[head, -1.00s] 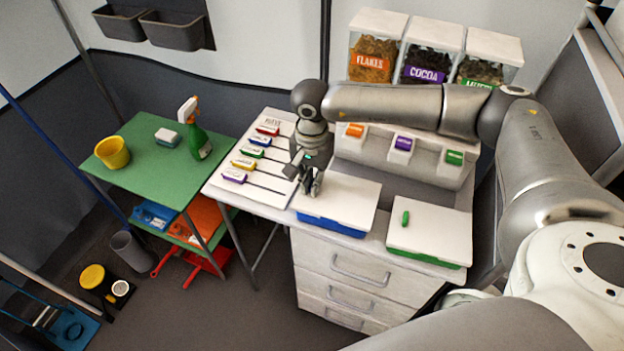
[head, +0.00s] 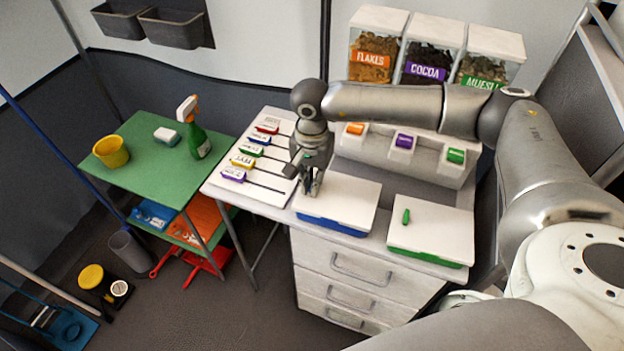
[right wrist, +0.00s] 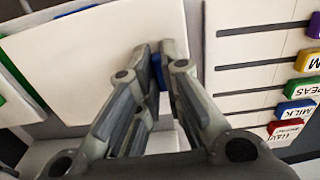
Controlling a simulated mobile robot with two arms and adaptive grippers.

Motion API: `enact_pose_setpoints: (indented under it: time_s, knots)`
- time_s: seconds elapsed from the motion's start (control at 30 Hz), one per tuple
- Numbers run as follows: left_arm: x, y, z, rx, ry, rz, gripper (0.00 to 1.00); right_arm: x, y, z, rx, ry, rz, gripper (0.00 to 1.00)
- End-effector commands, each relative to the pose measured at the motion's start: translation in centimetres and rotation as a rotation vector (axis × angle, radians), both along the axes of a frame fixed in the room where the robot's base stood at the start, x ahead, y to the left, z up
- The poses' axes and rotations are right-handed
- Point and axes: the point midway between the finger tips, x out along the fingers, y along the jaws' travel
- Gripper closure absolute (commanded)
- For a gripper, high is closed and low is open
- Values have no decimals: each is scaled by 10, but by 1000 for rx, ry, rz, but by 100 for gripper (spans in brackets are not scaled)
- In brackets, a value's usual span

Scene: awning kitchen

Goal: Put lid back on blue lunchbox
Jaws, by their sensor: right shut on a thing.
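The blue lunchbox (head: 330,226) stands on the white counter, its blue base showing below a white lid (head: 350,203). The lid lies over the base, and I cannot tell whether it is fully seated. My right gripper (head: 312,188) is above the left part of the lid, fingers pointing down, shut on the lid's small blue handle. In the right wrist view the blue handle (right wrist: 157,72) shows between the fingertips, with the white lid (right wrist: 75,65) spread out beside them. My left gripper is not in view.
A green lunchbox (head: 430,257) with a green-handled white lid stands close on the right. A board with coloured labels (head: 258,160) lies to the left. Cereal dispensers (head: 425,65) stand behind. A green table (head: 150,185) with a yellow cup and spray bottle is farther left.

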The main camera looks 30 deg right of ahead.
Motion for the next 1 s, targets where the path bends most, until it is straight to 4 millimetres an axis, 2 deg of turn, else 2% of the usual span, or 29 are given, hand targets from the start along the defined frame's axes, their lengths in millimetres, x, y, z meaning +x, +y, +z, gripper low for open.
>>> enact_pose_setpoints:
  time_s: [0.9, 0.93, 1.0]
  knots:
    - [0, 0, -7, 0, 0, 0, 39, 0, 0, -3, 0, 0, 0, 100]
    - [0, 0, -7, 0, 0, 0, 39, 0, 0, -3, 0, 0, 0, 89]
    - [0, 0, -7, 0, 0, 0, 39, 0, 0, -3, 0, 0, 0, 80]
